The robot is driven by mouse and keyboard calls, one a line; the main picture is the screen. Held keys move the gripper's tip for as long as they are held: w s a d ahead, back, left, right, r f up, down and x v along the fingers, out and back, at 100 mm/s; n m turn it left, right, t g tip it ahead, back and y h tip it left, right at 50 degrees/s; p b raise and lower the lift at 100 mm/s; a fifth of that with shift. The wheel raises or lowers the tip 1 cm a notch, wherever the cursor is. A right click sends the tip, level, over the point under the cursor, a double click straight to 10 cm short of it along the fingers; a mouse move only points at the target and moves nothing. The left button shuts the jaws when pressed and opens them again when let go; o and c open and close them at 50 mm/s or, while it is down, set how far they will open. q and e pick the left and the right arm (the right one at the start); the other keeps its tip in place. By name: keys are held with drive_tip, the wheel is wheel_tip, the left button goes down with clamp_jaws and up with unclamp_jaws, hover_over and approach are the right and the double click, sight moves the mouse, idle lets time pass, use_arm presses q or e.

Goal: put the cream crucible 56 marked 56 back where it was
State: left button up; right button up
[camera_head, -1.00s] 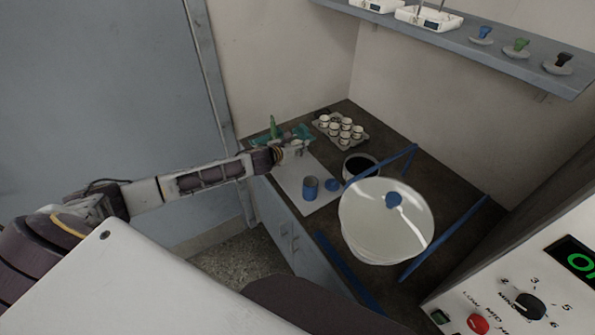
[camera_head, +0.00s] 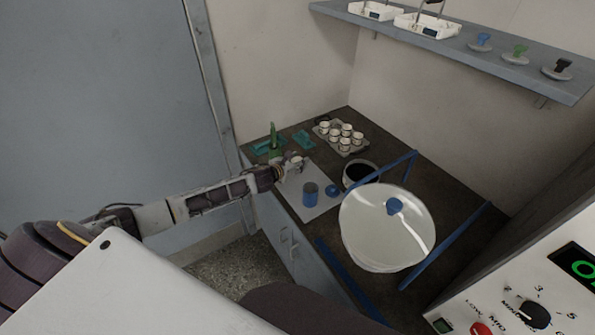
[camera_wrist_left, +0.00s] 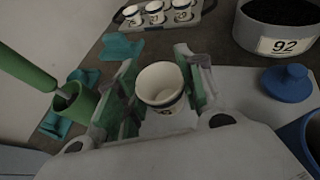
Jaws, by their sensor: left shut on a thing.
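My left gripper (camera_head: 291,164) is low over the far end of a pale board (camera_head: 322,207) on the bench. In the left wrist view its green-lined fingers (camera_wrist_left: 162,78) are shut on a cream crucible (camera_wrist_left: 161,88), open end facing the camera. A dark mark shows on the crucible's side, but I cannot read it. I cannot tell whether it touches the board. A grey tray (camera_head: 352,152) with several similar crucibles stands further back; its near edge also shows in the left wrist view (camera_wrist_left: 150,27). My right gripper is out of view.
Beside the gripper are a green tool in a green holder (camera_head: 274,148) and a teal piece (camera_head: 303,139). A blue jar (camera_head: 310,194) and blue lid (camera_head: 332,190) lie to the right.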

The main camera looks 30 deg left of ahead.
use_arm(q)
drive_tip(key=shift+f, duration=0.2)
drive_tip(key=shift+f, duration=0.1)
drive_tip(key=shift+f, duration=2)
drive_tip(key=shift+f, duration=0.15)
drive_tip(key=o, duration=1)
drive_tip(key=shift+s, duration=0.1)
drive_tip(key=shift+b+v, duration=0.3)
drive_tip(key=shift+v, duration=5.65)
